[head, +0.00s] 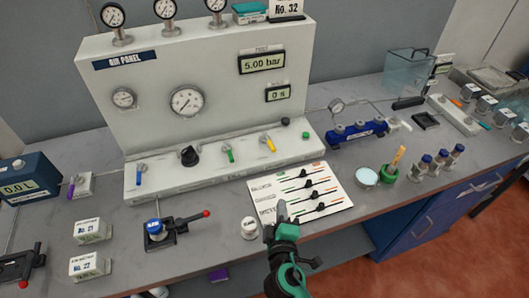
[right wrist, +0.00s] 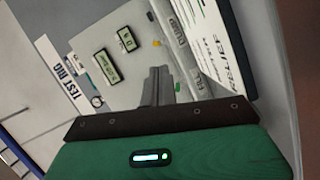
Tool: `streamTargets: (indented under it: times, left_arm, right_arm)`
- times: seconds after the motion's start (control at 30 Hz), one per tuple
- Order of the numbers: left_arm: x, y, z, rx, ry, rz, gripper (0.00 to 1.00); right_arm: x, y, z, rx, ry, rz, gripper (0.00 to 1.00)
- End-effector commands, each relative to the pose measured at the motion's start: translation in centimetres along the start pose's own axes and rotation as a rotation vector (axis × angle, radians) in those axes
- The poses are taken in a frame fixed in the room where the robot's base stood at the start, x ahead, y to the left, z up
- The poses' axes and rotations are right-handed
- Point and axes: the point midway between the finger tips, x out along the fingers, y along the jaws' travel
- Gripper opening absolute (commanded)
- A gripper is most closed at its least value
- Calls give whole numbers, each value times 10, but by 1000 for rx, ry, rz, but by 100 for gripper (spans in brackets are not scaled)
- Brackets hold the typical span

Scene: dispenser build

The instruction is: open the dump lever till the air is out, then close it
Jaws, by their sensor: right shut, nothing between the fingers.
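The air panel (head: 215,75) stands at the back of the bench. Its base carries a blue lever (head: 139,175), a black knob (head: 189,156), a green lever (head: 230,154) and a yellow lever (head: 268,143). I cannot read which one is the dump lever. The upper display (head: 262,62) reads 5.00 bar and the lower display (head: 278,93) reads 0 s. My right gripper (head: 281,208) is shut and empty over the front of the white card, apart from the levers. Its closed fingers show in the right wrist view (right wrist: 158,85). My left gripper is not in view.
The white card (head: 338,192) with black sliders lies under my right gripper. A small white cup (head: 249,229) stands beside it. A clamp with a red-tipped handle (head: 175,228) is to the left. A green pot (head: 388,174) and several blue-capped bottles (head: 441,157) stand to the right.

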Motion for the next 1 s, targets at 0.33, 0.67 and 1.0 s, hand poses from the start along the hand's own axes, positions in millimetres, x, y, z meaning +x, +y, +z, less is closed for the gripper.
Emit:
streamTargets:
  times: [0.33, 0.67, 1.0]
  left_arm:
    - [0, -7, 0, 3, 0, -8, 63]
    - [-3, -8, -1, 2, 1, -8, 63]
    - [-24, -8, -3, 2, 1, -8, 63]
  right_arm:
    - [0, 1, -31, -93, 90, 48, 0]
    - [5, 2, -31, -92, 88, 48, 0]
    - [57, 8, -37, -94, 88, 48, 0]
